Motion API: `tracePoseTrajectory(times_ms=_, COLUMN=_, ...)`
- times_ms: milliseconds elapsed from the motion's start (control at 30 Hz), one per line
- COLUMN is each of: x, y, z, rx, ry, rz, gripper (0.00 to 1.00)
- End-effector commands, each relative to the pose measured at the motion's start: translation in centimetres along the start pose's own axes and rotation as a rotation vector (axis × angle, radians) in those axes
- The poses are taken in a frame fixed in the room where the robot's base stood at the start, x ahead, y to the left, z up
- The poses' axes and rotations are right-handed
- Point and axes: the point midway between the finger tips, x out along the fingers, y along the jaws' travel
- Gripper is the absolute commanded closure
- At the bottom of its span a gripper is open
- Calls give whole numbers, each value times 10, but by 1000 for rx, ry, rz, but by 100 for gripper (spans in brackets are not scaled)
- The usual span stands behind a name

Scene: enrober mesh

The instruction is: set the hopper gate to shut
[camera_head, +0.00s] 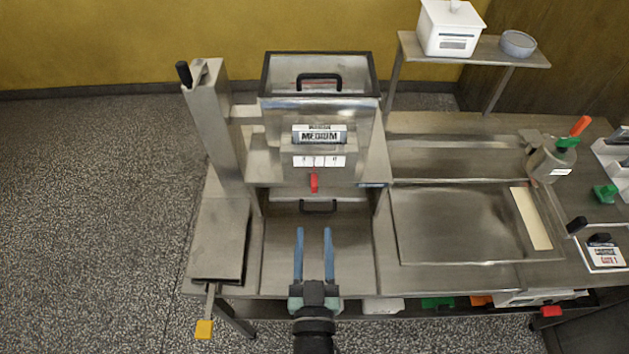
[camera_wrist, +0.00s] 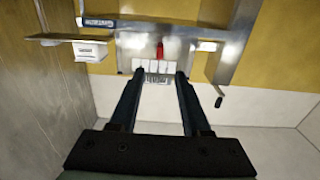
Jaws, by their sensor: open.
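The metal hopper (camera_head: 362,120) stands at the back centre of the bench, with a MEDIUM label (camera_head: 319,135) on its front. Below the label is a row of white tags (camera_head: 319,161), too small to read surely. A red lever (camera_head: 314,183) hangs down below the tags; it also shows in the wrist view (camera_wrist: 159,50). I cannot tell which gate setting it marks. My gripper (camera_head: 313,232) is in front of and below the lever, its two blue fingers apart and empty. In the wrist view, the fingertips (camera_wrist: 160,75) stay short of the lever.
Black handles sit on the hopper top (camera_head: 319,80) and below the lever (camera_head: 318,206). A metal column with a black knob (camera_head: 184,73) stands left. A yellow-ended lever (camera_head: 204,328) juts from the front left. A flat tray (camera_head: 450,225) and an orange-handled valve (camera_head: 579,126) lie right.

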Motion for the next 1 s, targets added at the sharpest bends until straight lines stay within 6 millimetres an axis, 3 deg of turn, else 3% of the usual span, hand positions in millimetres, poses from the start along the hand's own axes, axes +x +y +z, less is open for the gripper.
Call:
tracePoseTrajectory(times_ms=500, x=88, y=0, z=-4, rx=0, ry=2, rz=0, gripper=52)
tracePoseTrajectory(times_ms=733, x=107, y=0, z=-2, rx=0, ry=1, rz=0, gripper=52)
tracePoseTrajectory(times_ms=1000, x=110, y=0, z=-1, rx=0, ry=0, rz=0, gripper=52)
